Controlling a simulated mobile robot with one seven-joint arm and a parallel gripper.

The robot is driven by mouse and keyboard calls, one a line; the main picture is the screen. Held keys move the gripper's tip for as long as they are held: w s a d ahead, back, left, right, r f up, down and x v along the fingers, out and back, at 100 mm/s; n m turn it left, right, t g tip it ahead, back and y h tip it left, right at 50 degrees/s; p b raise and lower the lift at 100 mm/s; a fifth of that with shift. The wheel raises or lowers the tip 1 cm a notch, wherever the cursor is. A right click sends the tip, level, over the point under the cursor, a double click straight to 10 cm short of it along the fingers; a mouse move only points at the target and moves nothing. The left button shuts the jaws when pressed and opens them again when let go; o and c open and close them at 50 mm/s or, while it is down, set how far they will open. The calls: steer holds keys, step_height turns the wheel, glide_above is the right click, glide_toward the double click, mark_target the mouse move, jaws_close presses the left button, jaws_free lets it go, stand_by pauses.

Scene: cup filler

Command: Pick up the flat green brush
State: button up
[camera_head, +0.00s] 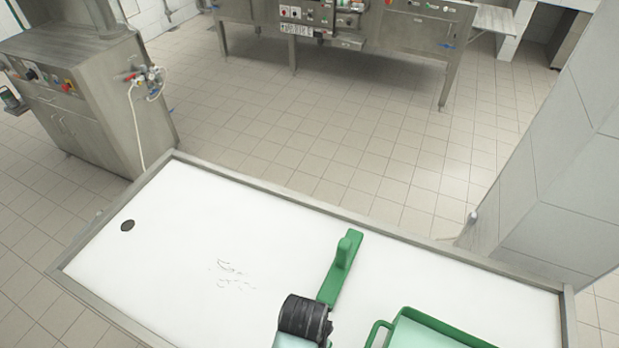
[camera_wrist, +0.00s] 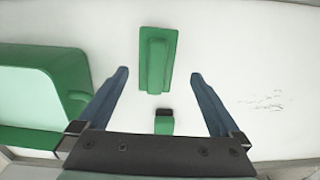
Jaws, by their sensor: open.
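The flat green brush (camera_head: 335,283) lies on the white table, a long flat piece with a raised handle on top. In the wrist view the brush (camera_wrist: 171,45) lies beyond my gripper, roughly lined up with the gap between the fingers. My gripper (camera_wrist: 160,73) is open and empty, its two fingertips apart on either side of the brush's near end. I cannot tell its exact height above the brush. In the head view my black wrist hides the table near the brush's near end, and the fingers are not visible there.
A green container (camera_head: 440,330) with a handle stands to the right of the brush; it fills the left of the wrist view (camera_wrist: 40,85). A small green object with a dark end (camera_wrist: 164,125) lies between the fingers' bases. The table's left part is clear except a dark disc (camera_head: 127,225).

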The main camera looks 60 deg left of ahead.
step_height(320, 180, down, 3)
steer(key=shift+f, duration=0.1)
steer(key=shift+w+f+p, duration=0.15)
steer(key=shift+f, duration=0.75)
steer(key=shift+w+f+p, duration=0.1)
steer(key=shift+w+f, duration=0.1)
steer(key=shift+f, duration=0.7)
steer(key=shift+w+f+p, duration=0.15)
steer(key=shift+f, duration=0.75)
steer(key=c, duration=1.4)
steer(key=shift+r, duration=0.15)
step_height(320, 180, up, 10)
steer(key=shift+f, duration=0.1)
steer(key=o, duration=1)
steer(key=c, duration=0.7)
